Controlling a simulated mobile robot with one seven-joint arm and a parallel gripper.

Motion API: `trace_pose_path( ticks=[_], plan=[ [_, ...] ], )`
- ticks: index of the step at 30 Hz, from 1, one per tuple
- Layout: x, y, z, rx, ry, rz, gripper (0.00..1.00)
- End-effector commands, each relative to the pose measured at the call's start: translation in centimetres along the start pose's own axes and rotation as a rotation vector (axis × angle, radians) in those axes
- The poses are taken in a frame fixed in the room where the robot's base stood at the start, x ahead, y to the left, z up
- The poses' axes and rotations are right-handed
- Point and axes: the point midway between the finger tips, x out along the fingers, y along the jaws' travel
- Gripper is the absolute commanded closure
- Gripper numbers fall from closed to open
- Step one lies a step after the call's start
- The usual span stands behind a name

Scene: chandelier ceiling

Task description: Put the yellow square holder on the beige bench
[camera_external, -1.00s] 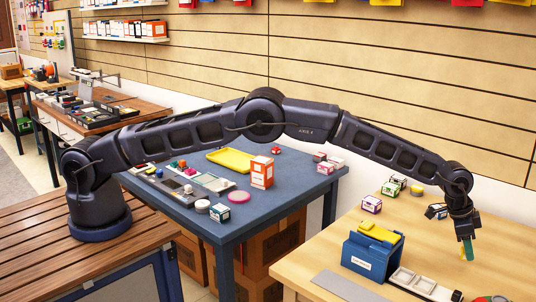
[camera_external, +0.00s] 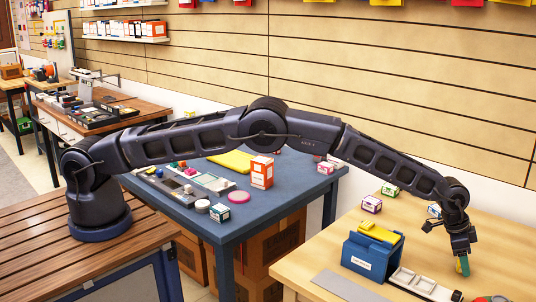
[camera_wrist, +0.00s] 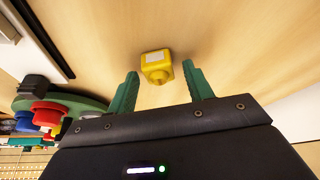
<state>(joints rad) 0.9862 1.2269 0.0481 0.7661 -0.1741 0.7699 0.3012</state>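The yellow square holder (camera_wrist: 157,67) has a pale label and sits on the beige bench (camera_wrist: 220,25) in the wrist view. It lies between the tips of my gripper's two green fingers (camera_wrist: 160,82), with a gap on each side, so the gripper is open around it. In the external view my gripper (camera_external: 463,266) points down low over the beige bench (camera_external: 335,240) at the right. A bit of the yellow holder (camera_external: 458,268) shows beside the fingers, which hide the rest.
A blue box with a yellow item on top (camera_external: 370,255) stands left of my gripper. A round green piece with red and blue knobs (camera_wrist: 60,105) is close by. Small boxes (camera_external: 372,204) stand further back.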

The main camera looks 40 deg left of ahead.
Motion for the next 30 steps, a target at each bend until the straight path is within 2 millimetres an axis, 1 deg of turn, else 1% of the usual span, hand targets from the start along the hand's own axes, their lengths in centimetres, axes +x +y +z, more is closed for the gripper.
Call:
trace_pose_path(
  ticks=[6, 11, 16, 24, 30],
  plan=[
    [-0.2, 0.0, -0.1, 0.0, 0.0, 0.0, 0.49],
    [-1.4, 0.0, -0.2, 0.0, 0.002, 0.0, 0.49],
    [-3.6, 0.0, -0.2, 0.0, 0.001, 0.001, 0.49],
    [-8.0, -0.1, -0.2, 0.0, 0.002, -0.001, 0.49],
    [-10.6, 0.0, -0.1, 0.0, 0.0, 0.0, 0.49]
  ],
)
